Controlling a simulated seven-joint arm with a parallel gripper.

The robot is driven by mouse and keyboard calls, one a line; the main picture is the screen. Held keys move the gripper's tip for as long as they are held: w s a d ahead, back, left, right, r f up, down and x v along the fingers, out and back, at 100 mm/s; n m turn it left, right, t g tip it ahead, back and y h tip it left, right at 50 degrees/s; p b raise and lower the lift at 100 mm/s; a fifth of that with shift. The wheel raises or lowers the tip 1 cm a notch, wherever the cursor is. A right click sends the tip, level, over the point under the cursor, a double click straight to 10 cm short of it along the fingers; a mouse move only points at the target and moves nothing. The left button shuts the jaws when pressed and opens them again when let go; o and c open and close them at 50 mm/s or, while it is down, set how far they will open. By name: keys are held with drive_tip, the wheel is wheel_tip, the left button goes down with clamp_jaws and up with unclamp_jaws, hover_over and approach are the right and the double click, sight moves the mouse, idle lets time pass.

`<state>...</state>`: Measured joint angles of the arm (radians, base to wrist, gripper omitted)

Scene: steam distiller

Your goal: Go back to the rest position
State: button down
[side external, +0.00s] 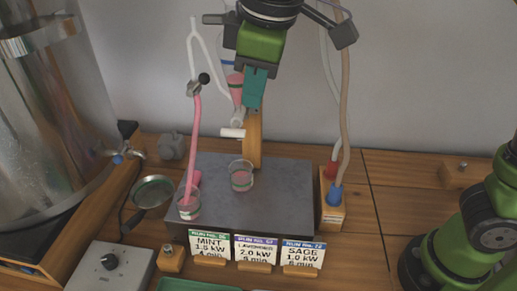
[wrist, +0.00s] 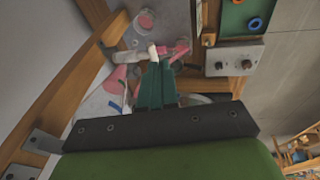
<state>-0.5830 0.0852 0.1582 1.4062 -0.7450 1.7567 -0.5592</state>
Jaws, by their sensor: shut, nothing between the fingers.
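My gripper (side external: 252,88) hangs at the top middle of the side external view, its teal fingers shut with nothing between them. It is in front of the glass separator with pink liquid (side external: 236,88) and above the grey slab. In the wrist view my teal fingers (wrist: 155,85) point at a white tap handle (wrist: 153,52) and pink tubing (wrist: 180,50); whether they touch cannot be told. The white tap handle also shows in the side view (side external: 232,132), beside a wooden post (side external: 254,140).
The grey slab (side external: 285,175) carries two glass cups (side external: 241,175) (side external: 188,205) with pinkish contents. Three run cards (side external: 256,249) stand along its front. A large metal vessel (side external: 40,120) stands left, a knob box (side external: 108,264) front left. A wooden block (side external: 331,205) holds red and blue-ended hoses.

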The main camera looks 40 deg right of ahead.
wheel_tip(320, 180, up, 4)
drive_tip(key=s+d, duration=0.1)
drive_tip(key=s, duration=0.1)
drive_tip(key=s+d+f+m+t+y, duration=0.1)
drive_tip(key=s+d+f+m+t, duration=0.1)
drive_tip(key=d+f+m, duration=0.4)
drive_tip(key=s+d+f+m+t+y, duration=0.1)
drive_tip(key=s+d+f+m, duration=0.3)
drive_tip(key=d, duration=0.9)
wheel_tip(320, 180, down, 5)
drive_tip(key=m+t, duration=0.1)
drive_tip(key=m, duration=0.1)
drive_tip(key=shift+s+d+r+m, duration=0.15)
drive_tip(key=shift+s+d+m, duration=0.15)
drive_tip(key=shift+m, duration=0.1)
